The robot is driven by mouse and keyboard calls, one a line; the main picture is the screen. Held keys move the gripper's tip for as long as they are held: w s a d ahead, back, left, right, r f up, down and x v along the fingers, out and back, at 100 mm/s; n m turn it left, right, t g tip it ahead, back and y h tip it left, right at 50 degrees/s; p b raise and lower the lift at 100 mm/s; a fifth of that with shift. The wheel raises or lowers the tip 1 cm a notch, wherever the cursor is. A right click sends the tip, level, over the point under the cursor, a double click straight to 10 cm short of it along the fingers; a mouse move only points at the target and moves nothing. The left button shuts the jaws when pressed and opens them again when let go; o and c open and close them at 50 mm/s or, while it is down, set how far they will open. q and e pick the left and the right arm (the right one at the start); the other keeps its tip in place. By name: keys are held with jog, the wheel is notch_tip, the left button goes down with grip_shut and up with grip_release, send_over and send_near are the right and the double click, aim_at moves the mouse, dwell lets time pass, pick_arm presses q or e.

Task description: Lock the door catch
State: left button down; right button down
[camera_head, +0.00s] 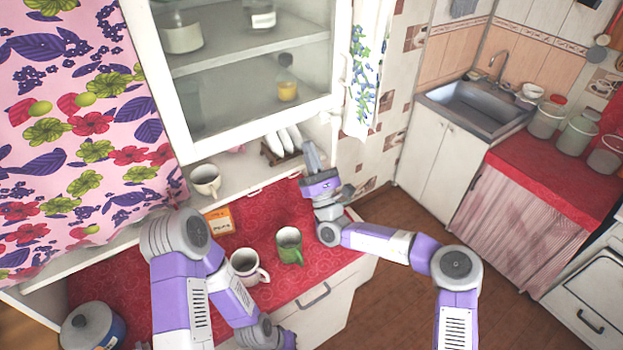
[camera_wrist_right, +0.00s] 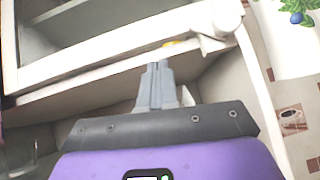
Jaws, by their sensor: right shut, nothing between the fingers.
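The white-framed glass door (camera_head: 330,60) of the wall cabinet looks closed in the head view. In the right wrist view its lower frame (camera_wrist_right: 100,55) runs across the top. A white knob-like fitting (camera_wrist_right: 215,28), possibly the catch, sits at the door's lower right corner, with a small yellow bit (camera_wrist_right: 172,43) left of it. I cannot tell whether the catch is locked. My right gripper (camera_head: 308,150) is shut and empty just below that corner. In the wrist view its fingertips (camera_wrist_right: 158,66) point up at the frame, below and left of the fitting.
A white mug (camera_head: 245,266), a green mug (camera_head: 289,247) and an orange box (camera_head: 220,221) stand on the red counter (camera_head: 262,222). Another cup (camera_head: 205,180) stands on the shelf under the cabinet. A floral curtain (camera_head: 75,110) hangs at left; a narrow towel (camera_head: 365,75) hangs right of the door.

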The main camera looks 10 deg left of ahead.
jog(key=s+d+f, duration=0.1)
jog(key=s+f, duration=0.3)
jog(key=s, duration=0.1)
jog(key=shift+s+b, duration=0.3)
jog(key=shift+s, duration=0.05)
jog(key=s+a+f+n+g+y+b, duration=0.1)
jog(key=s+a+f+n+g+y, duration=0.2)
jog(key=s+f+n+g, duration=0.55)
jog(key=s+a+f+n+g+y, duration=0.45)
jog(key=n+g, duration=0.25)
jog(key=g, duration=0.4)
jog(key=s+d+f+n+g+h+b, duration=0.1)
jog(key=s+d+f+n+g+h, duration=0.1)
jog(key=s+f+g+h, duration=0.3)
jog(key=s+d+f+n+h, duration=0.1)
jog(key=s+d+f+n, duration=0.1)
jog(key=f, duration=0.5)
jog(key=s+d+f+n+t+h+b, duration=0.1)
jog(key=s+d+f+n+h+b, duration=0.2)
jog(key=d+f, duration=0.7)
jog(key=s+d+f+n+t+h+b, duration=0.1)
jog(key=s+d+f+n+h+b, duration=0.2)
jog(key=s+d+f+n+h, duration=0.3)
jog(key=d+f+h, duration=0.3)
jog(key=d+f, duration=0.2)
jog(key=f, duration=0.2)
jog(key=shift+s+b, duration=0.35)
jog(key=shift+b, duration=0.05)
